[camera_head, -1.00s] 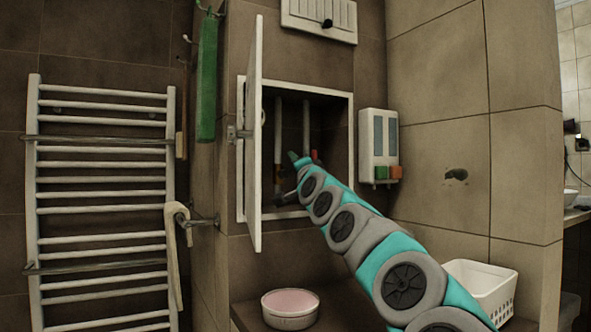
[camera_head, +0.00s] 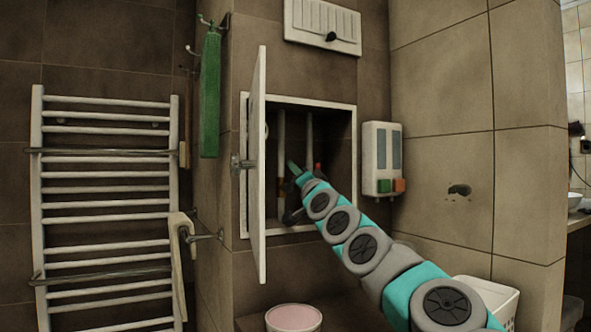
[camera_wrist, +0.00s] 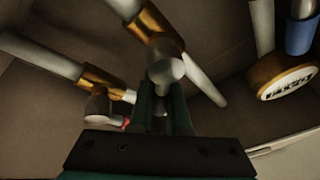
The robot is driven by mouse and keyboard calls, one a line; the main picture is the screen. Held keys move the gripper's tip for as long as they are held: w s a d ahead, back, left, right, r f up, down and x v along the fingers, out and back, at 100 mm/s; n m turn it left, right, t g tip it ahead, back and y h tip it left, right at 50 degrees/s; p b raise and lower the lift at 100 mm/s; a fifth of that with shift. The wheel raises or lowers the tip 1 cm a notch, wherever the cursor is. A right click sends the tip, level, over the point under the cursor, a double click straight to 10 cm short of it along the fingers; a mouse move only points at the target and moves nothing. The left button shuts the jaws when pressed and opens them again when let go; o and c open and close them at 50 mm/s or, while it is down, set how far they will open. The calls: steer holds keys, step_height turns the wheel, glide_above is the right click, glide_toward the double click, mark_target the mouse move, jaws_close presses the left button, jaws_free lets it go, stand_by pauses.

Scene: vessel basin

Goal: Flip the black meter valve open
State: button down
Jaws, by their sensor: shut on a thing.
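My gripper (camera_head: 293,167) reaches into the open wall cabinet (camera_head: 247,190). In the wrist view its dark green fingers (camera_wrist: 163,103) are close together, shut on a part of the valve below a brass fitting. The valve (camera_wrist: 165,70) shows a pale round end just beyond the fingers. The fingers hide most of its handle, so I cannot make out its black colour or exact angle. A round brass-rimmed meter (camera_wrist: 289,82) with a pale dial is at the right of the wrist view, apart from the fingers.
The cabinet door (camera_head: 258,165) stands open left of my arm. Pipes (camera_wrist: 40,52) with a second brass fitting (camera_wrist: 104,80) and a small red part run at the left of the wrist view. A dispenser (camera_head: 382,158) hangs right of the cabinet. A bowl (camera_head: 293,318) stands below.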

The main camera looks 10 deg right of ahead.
steer(key=c, duration=1.2)
jaws_free()
steer(key=shift+o, duration=0.2)
steer(key=shift+s, duration=0.15)
steer(key=shift+b+v, duration=1.05)
steer(key=shift+v, duration=0.1)
steer(key=shift+b+v, duration=0.6)
steer(key=shift+v, duration=2.05)
